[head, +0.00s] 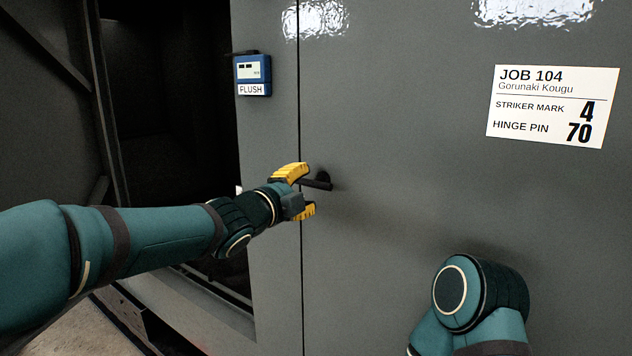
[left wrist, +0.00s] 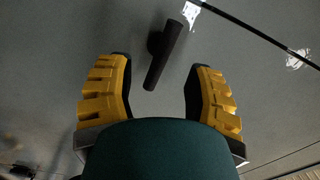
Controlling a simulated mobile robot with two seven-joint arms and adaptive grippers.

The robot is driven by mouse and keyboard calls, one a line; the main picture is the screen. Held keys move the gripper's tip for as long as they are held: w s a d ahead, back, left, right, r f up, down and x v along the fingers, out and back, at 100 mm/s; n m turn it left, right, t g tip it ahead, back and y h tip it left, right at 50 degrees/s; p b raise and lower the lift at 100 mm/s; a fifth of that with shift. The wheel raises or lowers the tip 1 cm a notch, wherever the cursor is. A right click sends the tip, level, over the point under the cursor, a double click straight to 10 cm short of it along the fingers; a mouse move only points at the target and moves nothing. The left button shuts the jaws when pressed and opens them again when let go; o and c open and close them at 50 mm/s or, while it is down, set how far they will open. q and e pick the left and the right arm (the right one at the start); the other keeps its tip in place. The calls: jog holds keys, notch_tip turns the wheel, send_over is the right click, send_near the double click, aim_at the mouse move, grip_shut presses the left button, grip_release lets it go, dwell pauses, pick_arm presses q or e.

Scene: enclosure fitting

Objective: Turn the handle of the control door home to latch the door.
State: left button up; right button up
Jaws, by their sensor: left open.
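The control door (head: 420,220) is a large grey panel, and its edge meets the frame along a narrow vertical seam. The handle (head: 318,184) is a short black lever on a round dark boss, just right of the seam and lying nearly level in the head view. My left gripper (head: 305,190) is open at the handle's left end. In the left wrist view the handle (left wrist: 164,55) stands beyond and between the two yellow fingertips, with a gap on each side. My right gripper is not in view; only part of my right arm shows.
A blue gauge marked FLUSH (head: 252,75) is on the frame left of the seam. A white label reading JOB 104, striker mark 4, hinge pin 70 (head: 552,107) is on the door. A dark open bay (head: 170,110) lies to the left.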

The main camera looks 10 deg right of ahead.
aim_at(311, 185)
pick_arm(q)
jog(key=shift+p+x, duration=0.3)
jog(key=shift+x, duration=2.2)
jog(key=shift+c, duration=0.3)
grip_shut()
